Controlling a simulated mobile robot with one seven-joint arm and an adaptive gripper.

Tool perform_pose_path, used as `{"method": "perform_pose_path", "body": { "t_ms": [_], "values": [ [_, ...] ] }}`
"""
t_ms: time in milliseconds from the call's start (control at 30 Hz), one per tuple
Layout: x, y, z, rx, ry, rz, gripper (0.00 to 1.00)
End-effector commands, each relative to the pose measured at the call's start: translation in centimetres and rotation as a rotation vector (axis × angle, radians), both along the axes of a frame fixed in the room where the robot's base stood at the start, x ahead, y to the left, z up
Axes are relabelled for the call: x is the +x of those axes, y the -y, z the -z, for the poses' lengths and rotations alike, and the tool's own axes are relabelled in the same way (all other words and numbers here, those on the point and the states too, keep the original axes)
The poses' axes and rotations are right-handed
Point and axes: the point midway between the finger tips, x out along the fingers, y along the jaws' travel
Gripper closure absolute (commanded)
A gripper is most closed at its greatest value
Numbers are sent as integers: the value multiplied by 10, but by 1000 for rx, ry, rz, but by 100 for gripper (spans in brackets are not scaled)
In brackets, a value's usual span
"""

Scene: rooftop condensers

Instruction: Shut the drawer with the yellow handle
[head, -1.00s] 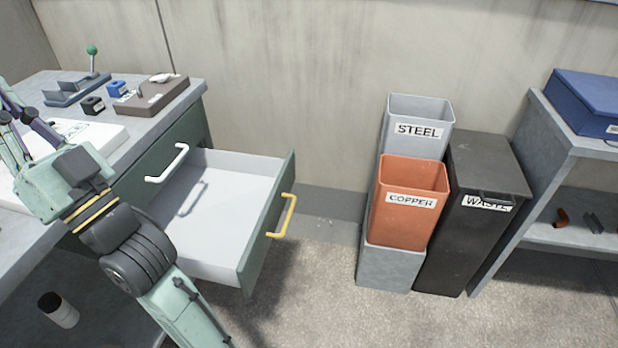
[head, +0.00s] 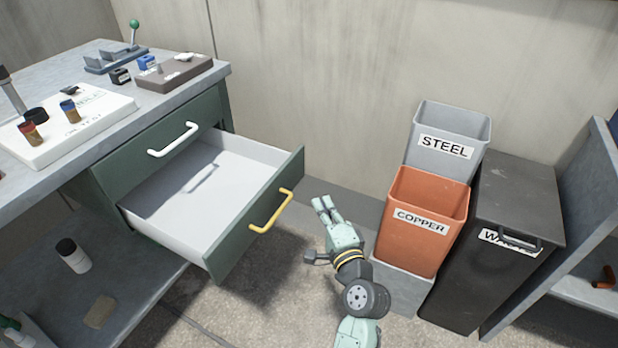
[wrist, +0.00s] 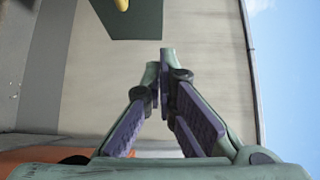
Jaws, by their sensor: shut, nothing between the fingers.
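The drawer (head: 228,243) with the yellow handle (head: 270,210) stands pulled out from the workbench, its pale inside showing as empty. Above it is a closed green drawer with a white handle (head: 173,139). My gripper (head: 323,203) is shut and empty, to the right of the yellow handle and apart from it, in front of the drawer's face. In the wrist view my gripper's fingers (wrist: 160,62) come together at their tips. There the green drawer front (wrist: 135,22) and a bit of the yellow handle (wrist: 122,4) show at the top, beyond the fingers.
A copper bin (head: 425,215), a steel bin (head: 450,135) and a black waste bin (head: 505,270) stand just right of my arm. The bench top (head: 70,85) holds several small items. Floor shows between drawer and bins.

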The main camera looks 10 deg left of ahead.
Motion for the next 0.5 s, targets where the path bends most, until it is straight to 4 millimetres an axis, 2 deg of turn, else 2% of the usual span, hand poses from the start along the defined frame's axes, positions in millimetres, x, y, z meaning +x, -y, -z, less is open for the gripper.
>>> {"method": "perform_pose_path", "body": {
  "t_ms": [167,500],
  "values": [
    [13,-6,0,6,-5,-1,100],
    [78,-36,-2,4,-3,-1,100]
  ]
}}
